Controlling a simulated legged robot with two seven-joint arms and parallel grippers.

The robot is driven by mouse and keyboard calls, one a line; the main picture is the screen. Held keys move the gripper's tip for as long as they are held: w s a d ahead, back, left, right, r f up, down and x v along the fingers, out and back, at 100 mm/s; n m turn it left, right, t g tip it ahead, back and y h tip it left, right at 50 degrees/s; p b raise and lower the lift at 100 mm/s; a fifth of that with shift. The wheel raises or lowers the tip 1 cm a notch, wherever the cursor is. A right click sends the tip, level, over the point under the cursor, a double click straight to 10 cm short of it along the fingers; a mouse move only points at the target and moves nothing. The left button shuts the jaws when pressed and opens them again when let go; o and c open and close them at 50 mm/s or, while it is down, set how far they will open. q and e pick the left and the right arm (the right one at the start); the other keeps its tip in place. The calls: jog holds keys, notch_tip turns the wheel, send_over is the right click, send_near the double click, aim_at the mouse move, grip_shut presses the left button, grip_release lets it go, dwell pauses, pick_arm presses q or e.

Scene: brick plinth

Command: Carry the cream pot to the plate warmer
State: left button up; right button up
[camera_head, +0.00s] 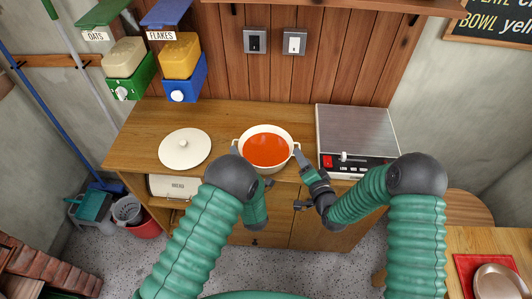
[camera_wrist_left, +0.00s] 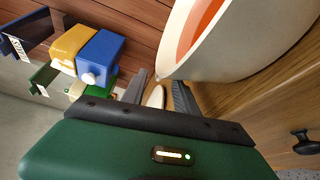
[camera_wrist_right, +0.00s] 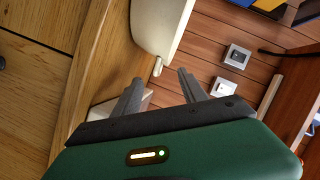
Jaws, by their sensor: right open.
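The cream pot (camera_head: 284,164), full of orange soup, stands upright on the wooden counter, with a small handle on each side. The plate warmer (camera_head: 355,128), a steel-topped unit with a red and black front panel, stands right of it with a clear top. My right gripper (camera_wrist_right: 160,86) is open, its fingertips just short of the pot's right handle (camera_wrist_right: 157,67); the head view shows it at the pot's right. My left gripper (camera_wrist_left: 159,86) is open and empty beside the pot (camera_wrist_left: 225,55); in the head view my own arm mostly hides it.
A cream lid (camera_head: 185,148) lies on the counter left of the pot. Green oats (camera_head: 126,65) and blue flakes (camera_head: 181,65) dispensers stand at the back left. A bread box (camera_head: 172,187) sits below. A table with a red cloth (camera_head: 487,272) is at lower right.

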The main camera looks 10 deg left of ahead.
pick_arm(q)
jog(key=x, duration=0.5)
jog(key=shift+w+a+f, duration=0.1)
jog(key=shift+w, duration=0.1)
pick_arm(e)
jog(key=x, duration=0.5)
jog(key=shift+w+f, duration=0.1)
jog(key=shift+w, duration=0.1)
pick_arm(q)
jog(key=shift+s, duration=0.1)
jog(key=c, duration=0.7)
pick_arm(e)
jog(key=shift+s, duration=0.1)
jog(key=c, duration=0.7)
pick_arm(q)
grip_shut()
pick_arm(e)
jog(key=shift+c, duration=1.4)
grip_shut()
jog(key=shift+f, duration=0.1)
